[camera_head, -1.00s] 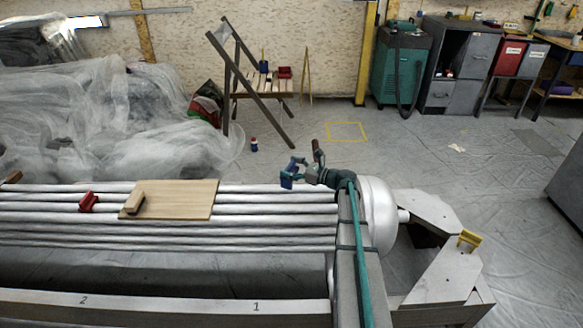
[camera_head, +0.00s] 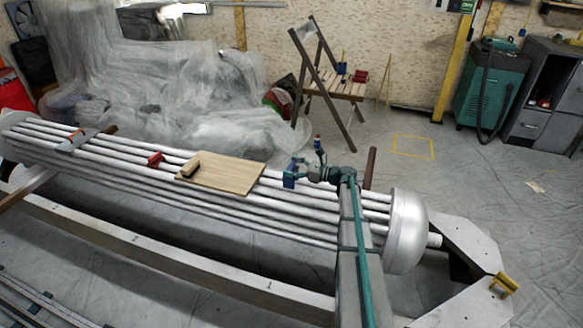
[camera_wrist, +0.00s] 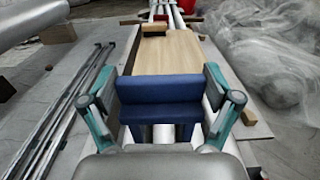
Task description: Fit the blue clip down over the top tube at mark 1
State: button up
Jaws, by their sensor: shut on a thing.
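The blue clip (camera_head: 289,180) is held by my gripper (camera_head: 297,172) at the bundle of silver tubes, just right of the wooden board. In the wrist view the clip (camera_wrist: 160,92) sits between the two teal-jointed fingers of my gripper (camera_wrist: 160,86), which is shut on it. The top tube (camera_head: 225,160) runs along the back of the bundle; part of it is hidden by the board and my arm. Silver tubes show below the clip in the wrist view. I cannot tell whether the clip touches a tube.
The wooden board (camera_head: 233,174) with a small block (camera_head: 188,165) lies across the tubes, close to the clip. A red clip (camera_head: 155,160) sits on the tubes farther left. A folding chair (camera_head: 335,85) and plastic sheeting (camera_head: 200,90) stand behind.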

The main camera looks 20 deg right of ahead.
jog(key=shift+r+p, duration=0.1)
jog(key=shift+p, duration=0.2)
jog(key=shift+f+b, duration=1.25)
jog(key=shift+f, duration=3.9)
jog(key=o, duration=1)
